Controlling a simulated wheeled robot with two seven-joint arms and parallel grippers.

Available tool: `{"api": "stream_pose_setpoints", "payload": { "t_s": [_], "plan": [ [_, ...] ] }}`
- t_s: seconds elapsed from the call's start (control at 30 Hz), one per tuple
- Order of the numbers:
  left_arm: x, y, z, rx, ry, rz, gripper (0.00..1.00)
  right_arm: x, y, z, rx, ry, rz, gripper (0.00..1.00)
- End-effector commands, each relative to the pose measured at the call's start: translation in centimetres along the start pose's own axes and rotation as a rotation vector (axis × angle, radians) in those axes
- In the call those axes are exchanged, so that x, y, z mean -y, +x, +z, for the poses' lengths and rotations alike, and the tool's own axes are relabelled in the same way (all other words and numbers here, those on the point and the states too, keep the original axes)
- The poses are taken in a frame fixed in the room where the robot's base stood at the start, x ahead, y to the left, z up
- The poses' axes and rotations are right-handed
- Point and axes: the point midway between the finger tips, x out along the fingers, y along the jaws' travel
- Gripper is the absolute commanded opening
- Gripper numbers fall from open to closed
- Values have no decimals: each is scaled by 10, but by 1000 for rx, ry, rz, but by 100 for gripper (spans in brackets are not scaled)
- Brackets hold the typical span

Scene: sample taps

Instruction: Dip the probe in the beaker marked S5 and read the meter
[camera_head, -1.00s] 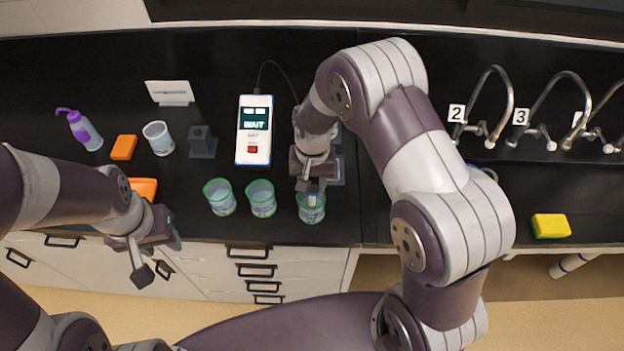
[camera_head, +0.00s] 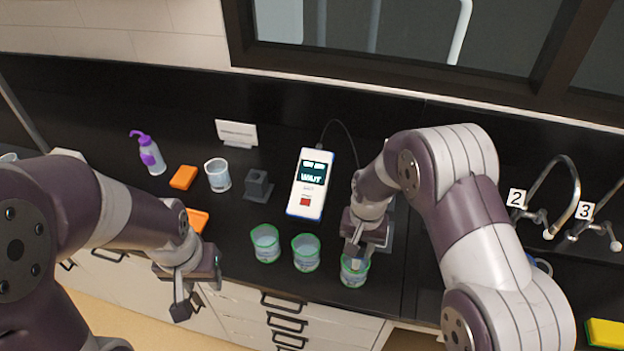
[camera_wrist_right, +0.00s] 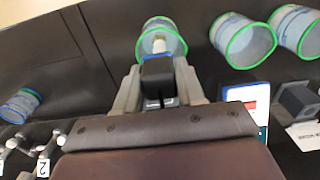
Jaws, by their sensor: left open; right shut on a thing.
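The meter (camera_head: 311,184) is white with a blue edge, and its screen reads WAIT. Three green-rimmed beakers of liquid stand in a row near the counter's front edge: a left one (camera_head: 265,243), a middle one (camera_head: 306,253) and a right one (camera_head: 354,271). I cannot read a mark S5 on any. My right gripper (camera_head: 359,248) is shut on the probe (camera_wrist_right: 158,72), above the right beaker. In the right wrist view, the probe's pale tip is inside that beaker's rim (camera_wrist_right: 145,33). My left gripper (camera_head: 190,290) is open and empty at the counter's front edge.
Behind stand a purple-topped wash bottle (camera_head: 148,155), an orange block (camera_head: 183,177), a clear beaker (camera_head: 218,176), a dark holder (camera_head: 257,185) and a white card (camera_head: 237,133). Numbered taps (camera_head: 560,190) and a yellow sponge (camera_head: 604,334) are at the right. A cable runs behind the meter.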

Motion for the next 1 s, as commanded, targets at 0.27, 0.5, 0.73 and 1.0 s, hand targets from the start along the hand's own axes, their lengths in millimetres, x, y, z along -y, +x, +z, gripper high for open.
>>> {"api": "stream_pose_setpoints", "payload": {
  "t_s": [0.27, 0.5, 0.73, 1.0],
  "plan": [
    [0, 0, 0, 0, 0, 0, 43, 0, 0, 0, 0, 0, 0, 12],
    [0, -9, -1, 0, 0, 0, 43, 0, -10, 0, -1, 0, 0, 12],
    [0, -31, -4, 0, 0, 0, 43, 0, -37, 0, 0, 0, 0, 12],
    [0, -55, -6, 0, 0, 0, 43, 1, -66, 0, -1, 0, -1, 12]
  ]
}}
